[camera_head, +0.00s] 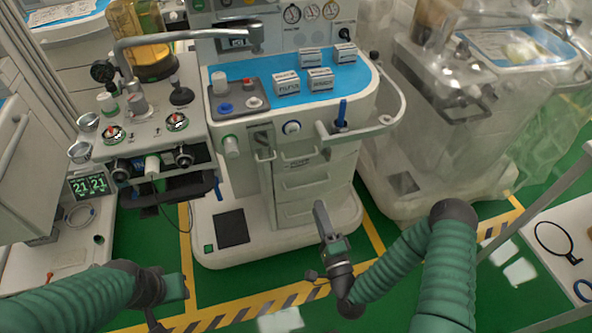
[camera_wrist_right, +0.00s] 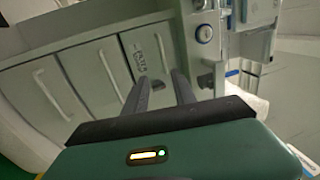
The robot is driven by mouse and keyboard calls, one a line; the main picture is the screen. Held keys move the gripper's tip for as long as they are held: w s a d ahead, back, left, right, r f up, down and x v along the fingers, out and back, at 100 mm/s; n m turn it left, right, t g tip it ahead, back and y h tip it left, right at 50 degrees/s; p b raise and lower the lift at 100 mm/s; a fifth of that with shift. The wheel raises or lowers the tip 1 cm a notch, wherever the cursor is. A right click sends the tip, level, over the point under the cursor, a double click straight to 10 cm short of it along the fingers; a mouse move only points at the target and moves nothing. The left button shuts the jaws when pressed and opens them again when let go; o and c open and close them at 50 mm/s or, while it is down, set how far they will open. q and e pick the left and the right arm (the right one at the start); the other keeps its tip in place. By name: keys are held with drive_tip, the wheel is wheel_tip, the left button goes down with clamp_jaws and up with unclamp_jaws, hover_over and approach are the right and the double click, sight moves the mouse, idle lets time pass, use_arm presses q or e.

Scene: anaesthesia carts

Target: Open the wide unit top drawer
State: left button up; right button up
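The wide unit (camera_head: 287,226) stands in the middle of the head view, a pale cart with a stack of drawers in its front. Its top drawer (camera_head: 301,160) carries a small dark label and looks shut. In the right wrist view the labelled top drawer front (camera_wrist_right: 150,43) lies beyond the fingers, which partly cover it. My right gripper (camera_head: 321,207) is in front of the lower drawers in the head view. Its two fingers (camera_wrist_right: 162,88) are apart with nothing between them; contact with the drawer cannot be made out. My left gripper (camera_head: 165,305) is low at the left, its fingers unclear.
A blue worktop (camera_head: 258,72) with several small boxes sits above the drawers. A rail (camera_head: 385,122) juts out at the unit's right. A plastic-covered cart (camera_head: 415,150) stands to the right. Green floor (camera_head: 240,283) with striped tape lies in front.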

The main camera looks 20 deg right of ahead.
wheel_tip(320, 180, up, 4)
drive_tip(key=b, duration=0.3)
hover_over(302, 163)
drive_tip(key=s+a, duration=0.1)
drive_tip(key=s, duration=0.4)
drive_tip(key=shift+w+a+f, duration=0.1)
drive_tip(key=shift+a+f, duration=0.1)
clamp_jaws()
drive_tip(key=shift+f, duration=0.15)
